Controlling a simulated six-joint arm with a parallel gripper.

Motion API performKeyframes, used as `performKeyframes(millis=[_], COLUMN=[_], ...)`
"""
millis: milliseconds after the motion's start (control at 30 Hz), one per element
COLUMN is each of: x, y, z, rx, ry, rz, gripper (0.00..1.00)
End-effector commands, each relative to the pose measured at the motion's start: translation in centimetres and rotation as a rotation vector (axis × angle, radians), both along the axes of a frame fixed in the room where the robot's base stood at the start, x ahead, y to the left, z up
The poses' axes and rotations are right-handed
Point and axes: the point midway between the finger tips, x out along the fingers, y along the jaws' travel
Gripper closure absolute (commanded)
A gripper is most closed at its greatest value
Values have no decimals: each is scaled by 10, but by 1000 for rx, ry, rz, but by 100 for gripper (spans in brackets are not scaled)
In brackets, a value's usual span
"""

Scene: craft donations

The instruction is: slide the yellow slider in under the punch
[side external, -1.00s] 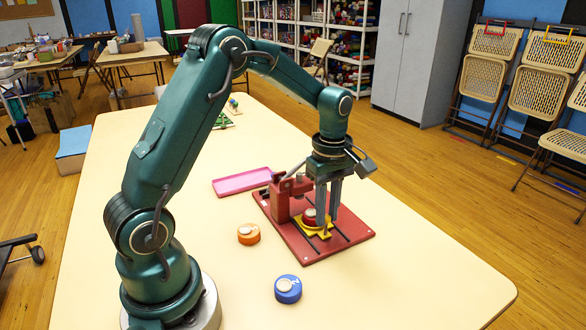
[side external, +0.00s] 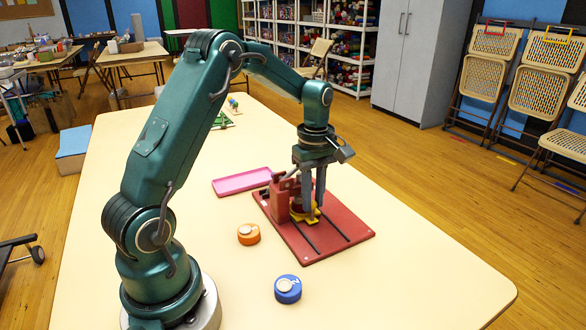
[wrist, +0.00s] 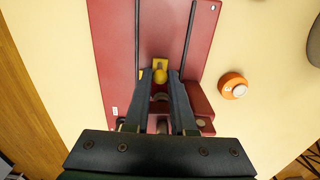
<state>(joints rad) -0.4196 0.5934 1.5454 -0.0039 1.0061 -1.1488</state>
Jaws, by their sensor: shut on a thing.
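The yellow slider (side external: 313,217) sits on the red base board (side external: 338,233), close against the red punch stand (side external: 281,200). It also shows in the wrist view (wrist: 160,63), with a round yellow knob between my fingertips. My gripper (side external: 313,209) is shut on the slider from above, low over the board. The punch stand is partly behind my fingers, and the exact overlap of slider and punch is hidden. In the wrist view my gripper (wrist: 161,76) covers much of the stand.
An orange round piece (side external: 248,234) and a blue round piece (side external: 288,289) lie on the cream table (side external: 410,285) in front of the board. A pink tray (side external: 241,182) lies behind it at the left. Two dark grooves run along the board. The table's right side is clear.

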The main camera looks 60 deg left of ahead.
Motion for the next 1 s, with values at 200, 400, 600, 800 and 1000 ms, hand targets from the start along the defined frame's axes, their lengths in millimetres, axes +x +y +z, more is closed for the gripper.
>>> performKeyframes(millis=[200, 400, 600, 800, 1000], x=[1, 1, 1, 1, 1], y=[3, 2, 2, 2, 2], z=[1, 0, 9, 28, 47], rx=[8, 6, 6, 6, 6], ry=[-7, -4, -6, -6, -6], rz=[1, 0, 0, 0, 0], gripper=[52, 52, 52, 52, 52])
